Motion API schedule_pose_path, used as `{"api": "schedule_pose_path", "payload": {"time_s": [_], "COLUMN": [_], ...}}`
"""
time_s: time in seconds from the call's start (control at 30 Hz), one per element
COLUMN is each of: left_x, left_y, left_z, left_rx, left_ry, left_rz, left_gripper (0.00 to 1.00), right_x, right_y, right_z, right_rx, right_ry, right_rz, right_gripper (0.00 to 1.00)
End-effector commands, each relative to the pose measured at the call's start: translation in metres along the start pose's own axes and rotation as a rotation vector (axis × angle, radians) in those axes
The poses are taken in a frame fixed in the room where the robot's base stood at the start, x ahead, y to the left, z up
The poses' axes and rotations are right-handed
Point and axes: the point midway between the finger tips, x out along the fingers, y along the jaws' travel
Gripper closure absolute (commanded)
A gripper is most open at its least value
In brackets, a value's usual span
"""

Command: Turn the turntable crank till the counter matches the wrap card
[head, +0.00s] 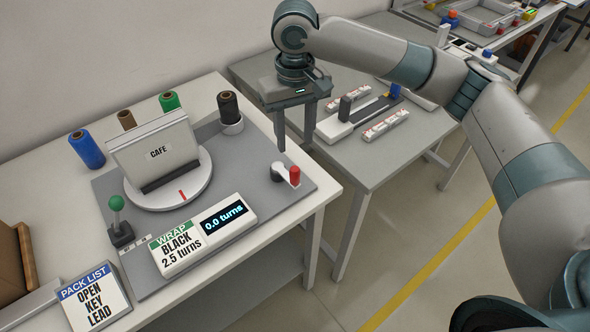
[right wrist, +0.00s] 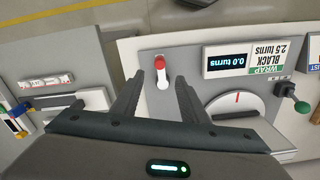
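The crank (head: 282,170), a white arm with an upright red knob (head: 295,174), sits at the right of a grey base plate. The counter (head: 223,215) reads 0.0 turns. The wrap card (head: 178,252) beside it reads BLACK 2.5 turns. The white turntable (head: 193,187) has a red mark and carries an upright CAFE sign (head: 155,152). My right gripper (head: 294,147) is open and empty, above and behind the crank. In the right wrist view, the red knob (right wrist: 160,63) shows between its fingertips, apart from them. My left gripper is out of view.
Blue (head: 87,149), brown and green spools stand along the back. A green-balled lever (head: 116,204) and a pack list card (head: 93,298) are at left. A second table (head: 385,160) holds small parts.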

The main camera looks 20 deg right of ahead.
Motion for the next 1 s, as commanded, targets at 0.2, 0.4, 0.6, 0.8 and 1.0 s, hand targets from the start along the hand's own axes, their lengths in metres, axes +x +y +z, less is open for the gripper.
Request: {"api": "schedule_pose_path", "payload": {"time_s": [0.2, 0.4, 0.6, 0.8, 1.0], "left_x": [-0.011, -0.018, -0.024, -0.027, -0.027], "left_y": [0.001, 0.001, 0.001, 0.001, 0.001], "left_z": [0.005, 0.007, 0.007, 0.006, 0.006], "left_rx": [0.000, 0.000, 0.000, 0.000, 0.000], "left_ry": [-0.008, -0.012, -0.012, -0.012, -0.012], "left_rz": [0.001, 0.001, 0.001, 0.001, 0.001], "left_gripper": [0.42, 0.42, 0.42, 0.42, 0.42], "right_x": [0.039, 0.075, 0.105, 0.122, 0.127], "right_y": [0.000, 0.001, 0.001, 0.000, 0.000], "right_z": [0.002, 0.001, 0.001, 0.000, 0.000], "right_rx": [-0.001, 0.001, 0.001, 0.001, 0.000], "right_ry": [-0.004, -0.004, -0.002, 0.000, 0.000], "right_rz": [0.001, 0.001, 0.001, 0.000, 0.000], "right_gripper": [0.60, 0.60, 0.60, 0.60, 0.60]}}
